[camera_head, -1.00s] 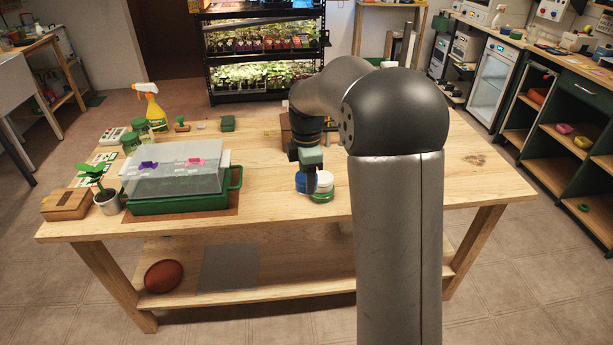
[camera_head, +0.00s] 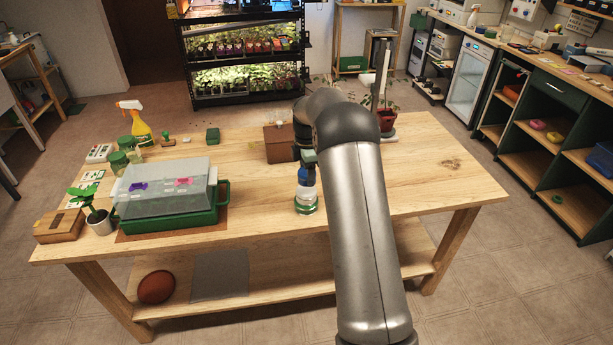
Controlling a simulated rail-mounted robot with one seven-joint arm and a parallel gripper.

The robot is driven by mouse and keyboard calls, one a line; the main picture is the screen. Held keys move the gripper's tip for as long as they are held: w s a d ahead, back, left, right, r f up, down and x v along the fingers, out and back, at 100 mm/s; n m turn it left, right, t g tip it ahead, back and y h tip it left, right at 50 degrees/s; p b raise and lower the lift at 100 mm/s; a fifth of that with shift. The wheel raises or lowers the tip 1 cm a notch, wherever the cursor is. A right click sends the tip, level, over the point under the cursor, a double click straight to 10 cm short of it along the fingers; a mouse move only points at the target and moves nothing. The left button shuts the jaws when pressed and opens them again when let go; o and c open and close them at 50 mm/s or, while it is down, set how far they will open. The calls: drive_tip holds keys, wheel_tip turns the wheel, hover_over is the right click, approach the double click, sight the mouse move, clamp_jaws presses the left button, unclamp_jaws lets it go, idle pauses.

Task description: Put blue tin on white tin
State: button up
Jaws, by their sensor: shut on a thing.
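The blue tin (camera_head: 303,174) is between the fingers of my gripper (camera_head: 305,165), which is shut on it. The white tin (camera_head: 306,193) shows directly below the blue tin in the picture. A green rim or tin (camera_head: 306,208) shows under the white tin, on the table. The blue tin lines up with the white tin from this view. I cannot tell whether the two touch or a small gap is left. The fingertips are small and partly hidden by the tin and arm.
A green tray with a clear cover (camera_head: 170,190) stands to the left on the wooden table (camera_head: 420,185). A brown box (camera_head: 279,144) is behind the gripper, and a potted plant (camera_head: 386,118) stands at the back right. The table's right side is clear.

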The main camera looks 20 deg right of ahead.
drive_tip(key=shift+w+d+f, duration=0.1)
drive_tip(key=shift+w+f, duration=0.3)
drive_tip(key=shift+f, duration=0.05)
drive_tip(key=shift+w+f+p, duration=0.15)
drive_tip(key=shift+f+p, duration=0.15)
drive_tip(key=shift+f, duration=1.55)
drive_tip(key=o, duration=1)
